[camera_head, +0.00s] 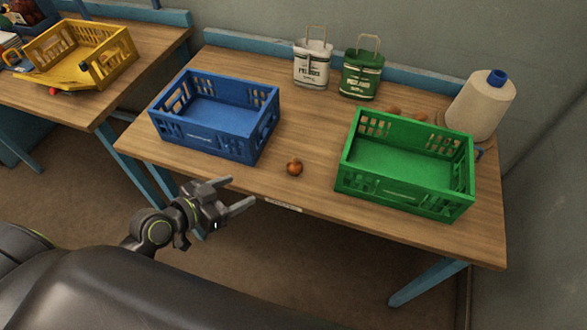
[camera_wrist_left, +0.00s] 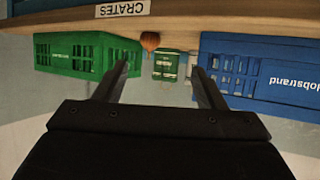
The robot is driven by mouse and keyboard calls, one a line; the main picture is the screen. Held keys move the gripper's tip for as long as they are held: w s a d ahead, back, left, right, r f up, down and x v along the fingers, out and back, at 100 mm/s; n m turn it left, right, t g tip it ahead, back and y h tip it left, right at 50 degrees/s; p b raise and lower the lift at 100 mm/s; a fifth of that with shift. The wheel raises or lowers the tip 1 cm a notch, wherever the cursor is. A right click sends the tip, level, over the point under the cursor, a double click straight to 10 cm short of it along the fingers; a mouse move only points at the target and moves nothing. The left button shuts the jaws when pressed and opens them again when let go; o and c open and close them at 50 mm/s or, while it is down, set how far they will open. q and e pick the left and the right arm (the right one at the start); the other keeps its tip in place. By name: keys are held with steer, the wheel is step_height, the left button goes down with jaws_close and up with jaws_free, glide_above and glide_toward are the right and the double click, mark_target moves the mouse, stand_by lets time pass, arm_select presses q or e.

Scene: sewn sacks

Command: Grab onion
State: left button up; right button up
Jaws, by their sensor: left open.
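A small brown-orange onion (camera_head: 294,168) lies on the wooden table between the blue crate and the green crate, near the front edge. My left gripper (camera_head: 238,194) is open and empty in front of the table, to the left of the onion and apart from it. In the left wrist view, which is upside down, the onion (camera_wrist_left: 150,41) shows beyond and between the two open fingers (camera_wrist_left: 160,85). My right gripper is in neither view.
The blue crate (camera_head: 205,142) and green crate (camera_head: 400,190) look empty inside. A white bag (camera_head: 312,68), a green bag (camera_head: 361,78) and a large pale bottle (camera_head: 480,105) stand behind. More brown round items (camera_head: 394,110) lie behind the green crate. A yellow crate (camera_head: 115,62) is on the left table.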

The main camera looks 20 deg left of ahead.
arm_select(q)
steer(key=r, duration=0.1)
steer(key=p, duration=0.2)
glide_toward(289, 168)
steer(key=shift+m+h, duration=0.3)
steer(key=x, duration=0.4)
steer(key=shift+r, duration=0.1)
steer(key=shift+p+x, duration=0.85)
steer(key=shift+x, duration=2.3)
steer(key=shift+a+f, duration=0.1)
steer(key=shift+f, duration=0.1)
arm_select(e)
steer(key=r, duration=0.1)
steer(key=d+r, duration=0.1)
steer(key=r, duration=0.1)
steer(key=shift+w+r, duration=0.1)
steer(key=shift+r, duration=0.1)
arm_select(q)
steer(key=c, duration=1)
